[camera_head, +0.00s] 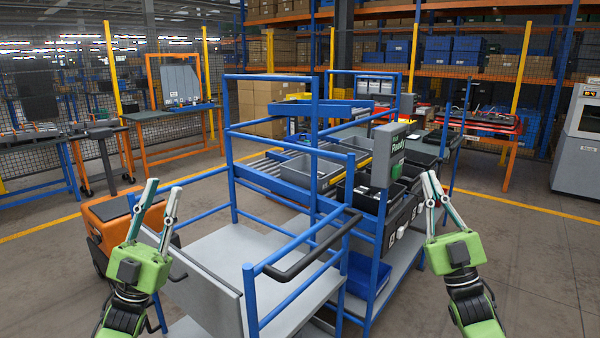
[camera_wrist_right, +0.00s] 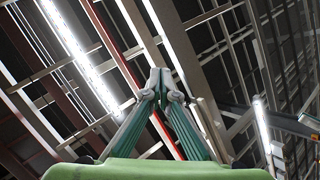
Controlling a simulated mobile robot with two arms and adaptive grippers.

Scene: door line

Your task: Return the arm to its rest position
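My left gripper (camera_head: 165,185) is raised at the left of the head view, with its two fingers pointing up and a gap between the tips. It holds nothing. My right gripper (camera_head: 428,173) is raised at the right, also pointing up. Its fingertips come together with nothing between them, as the right wrist view (camera_wrist_right: 160,75) also shows. Both grippers are apart from the blue-framed cart (camera_head: 249,300) that stands between them in the picture. The task names an arm, but not which one.
The cart has a grey platform (camera_head: 215,262) and blue rails. Behind it are grey and black bins and a grey "Ready" sign (camera_head: 384,155). An orange machine (camera_head: 108,220) stands at left. Open floor (camera_head: 530,275) lies at right. The right wrist view shows ceiling beams and lights.

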